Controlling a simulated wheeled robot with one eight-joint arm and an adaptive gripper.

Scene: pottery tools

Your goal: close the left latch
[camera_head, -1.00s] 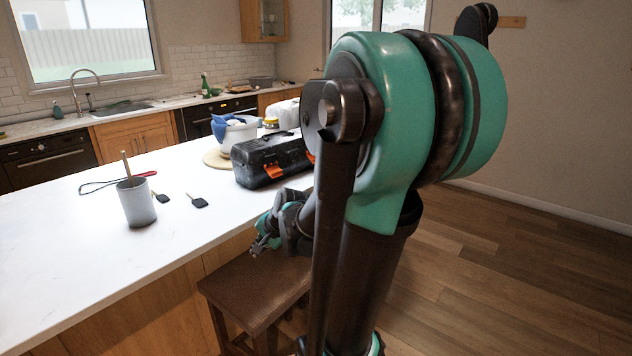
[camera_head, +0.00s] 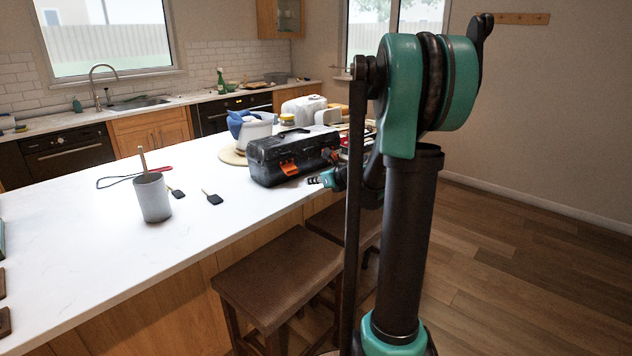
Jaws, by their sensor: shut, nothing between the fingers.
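A black toolbox (camera_head: 270,160) with a dark handle on its lid stands on the white counter, near its right edge. Its lid looks down. An orange latch (camera_head: 290,168) shows on its front, left of centre; I cannot tell from here whether it is fastened. A second orange-red patch (camera_head: 328,155) shows at the right end, partly beside my arm. My gripper (camera_head: 315,180) is small in the view, at the counter's edge to the right of and a little below the orange latch. It is shut and empty, apart from the toolbox as far as I can tell.
A white bowl (camera_head: 252,133) with blue cloth stands behind the toolbox. Brown stools (camera_head: 270,285) stand below the counter edge.

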